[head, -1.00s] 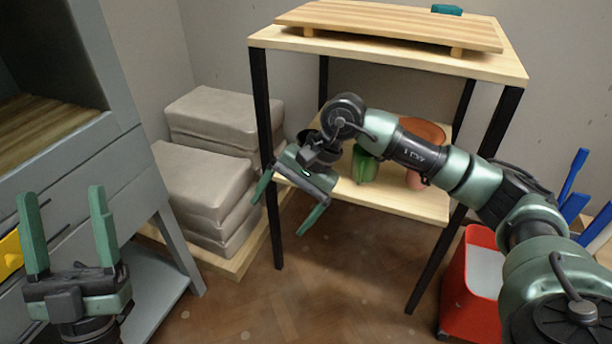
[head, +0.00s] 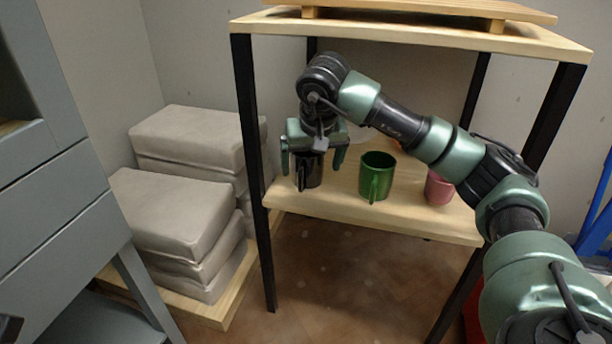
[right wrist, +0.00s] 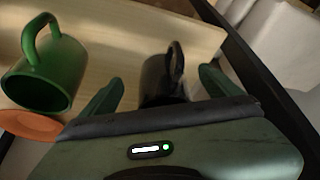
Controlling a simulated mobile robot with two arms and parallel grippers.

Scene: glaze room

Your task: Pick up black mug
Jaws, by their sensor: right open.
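The black mug (head: 309,174) stands on the lower shelf (head: 350,205) of the wooden rack, near its left end. My right gripper (head: 311,168) is open above it, pointing down, with one finger on each side of the mug. In the right wrist view the mug (right wrist: 160,82) sits between the two open fingers (right wrist: 160,90), its handle facing away from the gripper body. The gripper hides part of the mug, and I cannot tell whether the fingers touch it. My left gripper is not recognisable in these views.
A green mug (head: 377,176) stands to the right on the same shelf, and a pink mug (head: 439,188) farther right. An orange dish (right wrist: 28,124) lies by the green mug. Black rack posts (head: 253,170) and the upper board (head: 420,38) frame the space. Wrapped blocks (head: 175,215) are stacked left.

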